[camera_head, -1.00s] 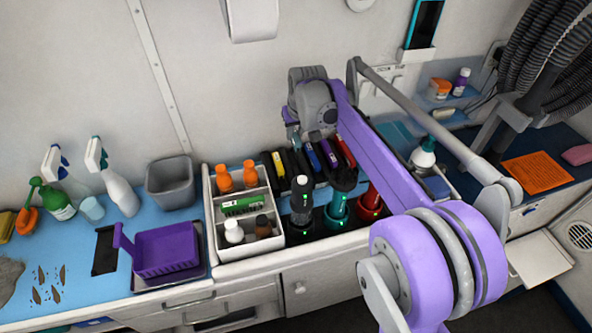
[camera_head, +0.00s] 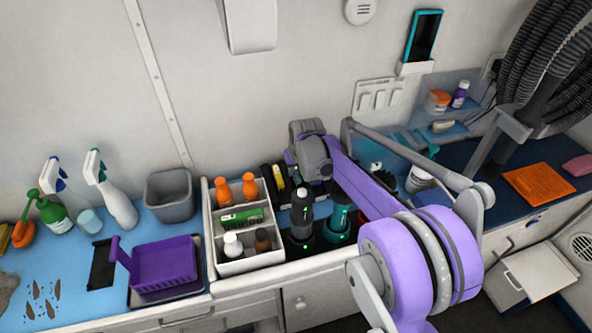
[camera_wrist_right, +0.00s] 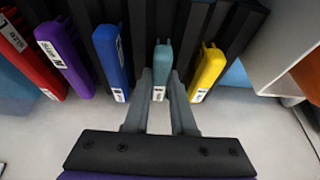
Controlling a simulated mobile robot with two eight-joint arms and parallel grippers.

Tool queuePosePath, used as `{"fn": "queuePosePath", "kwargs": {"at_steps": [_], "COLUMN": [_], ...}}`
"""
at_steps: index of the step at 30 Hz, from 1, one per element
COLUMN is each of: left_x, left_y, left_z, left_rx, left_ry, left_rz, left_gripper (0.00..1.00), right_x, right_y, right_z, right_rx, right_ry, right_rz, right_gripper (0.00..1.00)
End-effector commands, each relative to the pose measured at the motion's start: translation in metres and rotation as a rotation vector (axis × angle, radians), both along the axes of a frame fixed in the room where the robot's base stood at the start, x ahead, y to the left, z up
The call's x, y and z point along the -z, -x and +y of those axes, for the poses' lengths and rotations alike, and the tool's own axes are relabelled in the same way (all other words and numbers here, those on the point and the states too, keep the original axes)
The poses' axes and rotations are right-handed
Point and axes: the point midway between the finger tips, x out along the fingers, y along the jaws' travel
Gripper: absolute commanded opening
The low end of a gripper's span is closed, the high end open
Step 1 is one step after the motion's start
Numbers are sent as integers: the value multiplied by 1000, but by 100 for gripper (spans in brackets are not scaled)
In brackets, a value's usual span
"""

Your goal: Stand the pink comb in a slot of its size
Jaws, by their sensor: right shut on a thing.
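In the right wrist view my right gripper (camera_wrist_right: 161,82) is shut on a teal item (camera_wrist_right: 162,56), which sits between black dividers of a rack (camera_wrist_right: 180,22). Beside it in the rack are a blue item (camera_wrist_right: 110,58) on one side and a yellow item (camera_wrist_right: 208,72) on the other, with purple (camera_wrist_right: 62,58) and red (camera_wrist_right: 32,58) ones farther left. In the head view my right wrist covers most of the rack, and its fingertips are hidden. I cannot make out a pink comb in either view. My left gripper is not in view.
A white divided caddy (camera_head: 246,262) with bottles stands left of the rack. Dark and teal bottle-like items (camera_head: 302,212) (camera_head: 338,217) stand in front of the rack. A purple basket (camera_head: 165,264) is farther left. A pink block (camera_head: 578,167) lies far right.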

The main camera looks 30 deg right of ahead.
Motion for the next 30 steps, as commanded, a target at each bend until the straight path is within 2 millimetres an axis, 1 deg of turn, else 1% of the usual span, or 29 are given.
{"fn": "queuePosePath", "kwargs": {"at_steps": [5,6,10,11,19,22,26,30], "left_x": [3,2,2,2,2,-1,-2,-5], "left_y": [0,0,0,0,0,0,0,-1], "left_z": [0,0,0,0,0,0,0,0], "left_rx": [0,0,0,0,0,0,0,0], "left_ry": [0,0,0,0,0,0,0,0], "left_rz": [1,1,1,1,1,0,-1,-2], "left_gripper": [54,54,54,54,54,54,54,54], "right_x": [4,3,3,3,2,-3,-20,-48], "right_y": [0,0,0,0,0,1,8,19], "right_z": [0,0,0,0,0,0,2,5], "right_rx": [0,0,0,0,0,0,0,0], "right_ry": [0,0,0,0,0,0,0,0], "right_rz": [0,0,0,0,0,0,0,0], "right_gripper": [0,29,52,53,53,53,53,53]}}
